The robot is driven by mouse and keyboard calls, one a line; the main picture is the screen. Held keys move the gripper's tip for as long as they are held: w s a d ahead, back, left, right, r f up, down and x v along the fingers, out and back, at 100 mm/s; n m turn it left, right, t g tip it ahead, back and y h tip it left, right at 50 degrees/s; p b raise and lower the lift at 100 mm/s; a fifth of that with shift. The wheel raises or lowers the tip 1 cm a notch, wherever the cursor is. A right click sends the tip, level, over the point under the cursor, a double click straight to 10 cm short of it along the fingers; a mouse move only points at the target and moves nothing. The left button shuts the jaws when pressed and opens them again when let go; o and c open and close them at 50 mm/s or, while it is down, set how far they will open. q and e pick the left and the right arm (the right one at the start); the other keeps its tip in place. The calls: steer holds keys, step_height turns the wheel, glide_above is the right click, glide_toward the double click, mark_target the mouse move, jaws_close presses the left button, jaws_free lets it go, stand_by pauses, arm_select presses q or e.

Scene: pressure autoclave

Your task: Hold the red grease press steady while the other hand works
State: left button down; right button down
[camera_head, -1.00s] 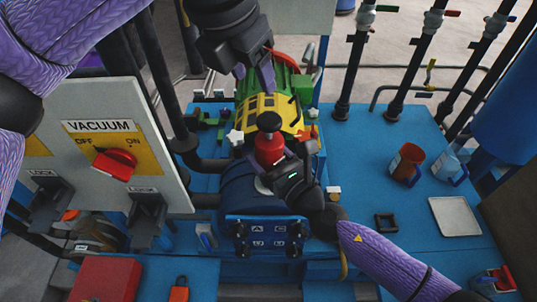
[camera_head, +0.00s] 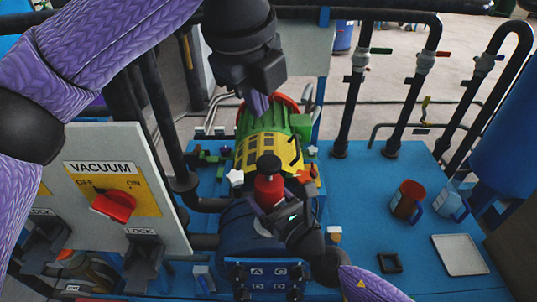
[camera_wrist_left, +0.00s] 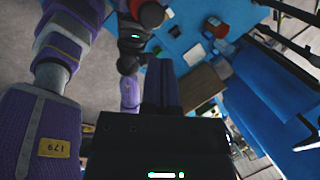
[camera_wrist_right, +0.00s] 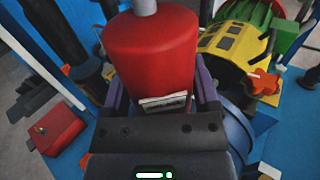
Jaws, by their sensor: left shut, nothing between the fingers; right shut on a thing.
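The red grease press (camera_head: 270,188) stands roughly upright near the blue rounded housing, with a dark knob on top. My right gripper (camera_head: 274,207) is shut on its red body. In the right wrist view, the fingers grip the press (camera_wrist_right: 150,55) from both sides, with a small label between them. My left gripper (camera_head: 258,104) is shut and empty, above the green motor and behind the press, apart from it. The left wrist view shows its closed fingers (camera_wrist_left: 161,85) with nothing between them. The lower end of the press is hidden by my right gripper.
A yellow guard (camera_head: 268,151) and the green motor (camera_head: 262,122) lie just behind the press. The vacuum panel with a red switch (camera_head: 114,206) stands at left. Several dark pipes rise at the back. A red mug (camera_head: 406,201) and a pale tray (camera_head: 460,255) stand on the blue deck at right.

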mark_target(268, 159)
arm_select(q)
steer(key=r+n, duration=0.1)
steer(key=n, duration=0.8)
steer(key=d+r+n+y, duration=0.1)
steer(key=n, duration=0.7)
steer(key=r+n, duration=0.1)
steer(key=n, duration=0.8)
steer(key=shift+s+d+r+n, duration=0.2)
steer(key=shift+n, duration=0.1)
steer(key=x, duration=1.3)
steer(key=shift+s+a+f, duration=0.15)
steer(key=shift+s+a, duration=0.05)
steer(key=shift+s, duration=0.2)
steer(key=shift+f, duration=0.45)
steer(key=shift+f, duration=0.1)
